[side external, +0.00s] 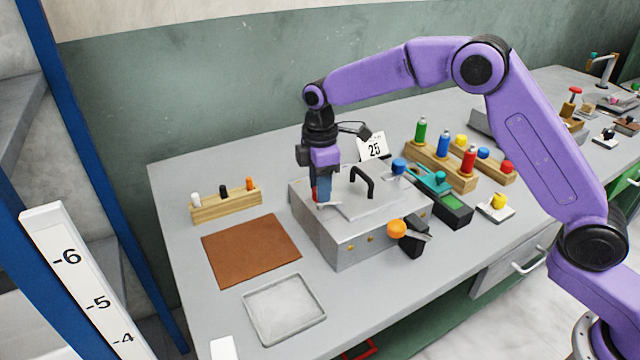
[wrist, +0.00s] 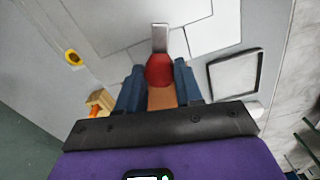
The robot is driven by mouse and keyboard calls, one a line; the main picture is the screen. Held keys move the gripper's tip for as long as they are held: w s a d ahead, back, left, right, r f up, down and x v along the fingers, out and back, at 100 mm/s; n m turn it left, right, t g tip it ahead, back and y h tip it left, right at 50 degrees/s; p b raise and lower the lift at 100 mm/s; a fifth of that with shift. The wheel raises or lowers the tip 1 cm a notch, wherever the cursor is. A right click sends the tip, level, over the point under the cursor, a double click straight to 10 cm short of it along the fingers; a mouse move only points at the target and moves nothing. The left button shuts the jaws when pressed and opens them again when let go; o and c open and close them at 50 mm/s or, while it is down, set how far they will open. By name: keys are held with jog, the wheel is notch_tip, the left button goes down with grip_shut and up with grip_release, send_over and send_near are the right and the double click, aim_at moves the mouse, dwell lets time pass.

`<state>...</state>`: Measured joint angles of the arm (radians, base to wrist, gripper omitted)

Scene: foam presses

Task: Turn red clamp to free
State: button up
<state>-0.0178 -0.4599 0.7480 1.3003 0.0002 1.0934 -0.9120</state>
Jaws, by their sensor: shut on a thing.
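The red clamp (wrist: 158,70) has a red knob and a flat silver bar (wrist: 160,38) that points away from my gripper in the wrist view, over the top of a grey metal box (side external: 345,240). My gripper (wrist: 159,80) has its blue fingers on either side of the red knob and is shut on it. In the side view my gripper (side external: 321,194) points down at the box's left edge. Only a little red and the silver bar (side external: 328,206) show there; the fingers hide most of the knob.
The box lid has a black handle (side external: 363,181). An orange-knobbed clamp (side external: 397,229) and a blue knob (side external: 399,166) are at its other sides. A wooden peg block (side external: 226,206), brown mat (side external: 250,250) and empty tray (side external: 284,309) lie left. Bottles in a rack (side external: 440,165) stand behind right.

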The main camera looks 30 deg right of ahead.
jog(key=m, duration=0.3)
jog(key=shift+r+m, duration=0.1)
jog(key=shift+m, duration=0.3)
jog(key=m, duration=0.3)
jog(key=shift+m, duration=0.3)
jog(key=m, duration=0.6)
jog(key=shift+m, duration=0.3)
jog(key=o, duration=1)
jog(key=shift+o, duration=0.2)
notch_tip(320, 180, up, 17)
jog(key=shift+r, duration=0.2)
jog(key=shift+s, duration=0.1)
